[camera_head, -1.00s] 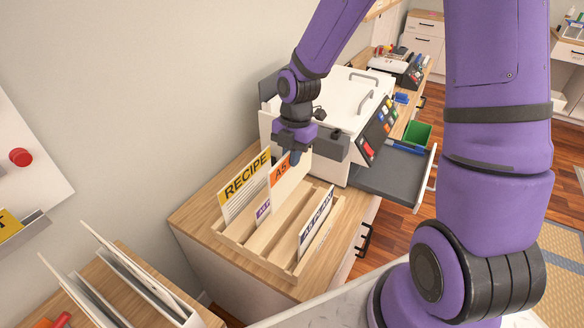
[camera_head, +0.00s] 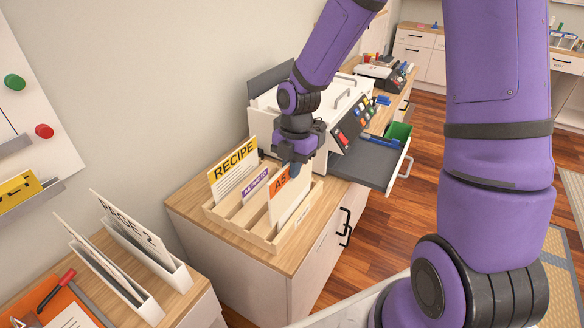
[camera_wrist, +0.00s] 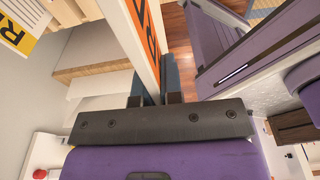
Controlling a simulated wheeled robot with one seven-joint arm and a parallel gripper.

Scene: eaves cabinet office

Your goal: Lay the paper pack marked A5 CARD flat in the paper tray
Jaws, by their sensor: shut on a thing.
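My gripper (camera_head: 294,168) is shut on the top edge of the A5 CARD pack (camera_head: 290,203), a white upright pack with an orange label; only "A5" is readable. The pack is at the right part of the wooden rack (camera_head: 250,237); I cannot tell whether its lower edge is clear of the slots. In the wrist view the pack (camera_wrist: 148,40) stands edge-on between the fingers. The paper tray (camera_head: 362,165) is a dark grey, pulled-out tray at the white machine's front, right of my gripper. Its visible surface is empty.
The RECIPE pack (camera_head: 234,167) and the purple-labelled A6 PHOTO pack (camera_head: 255,184) stand in the rack. Another pack (camera_head: 302,214) is mostly hidden behind the held one. The white machine (camera_head: 340,110) stands behind my gripper. A green bin (camera_head: 399,132) is beyond the tray.

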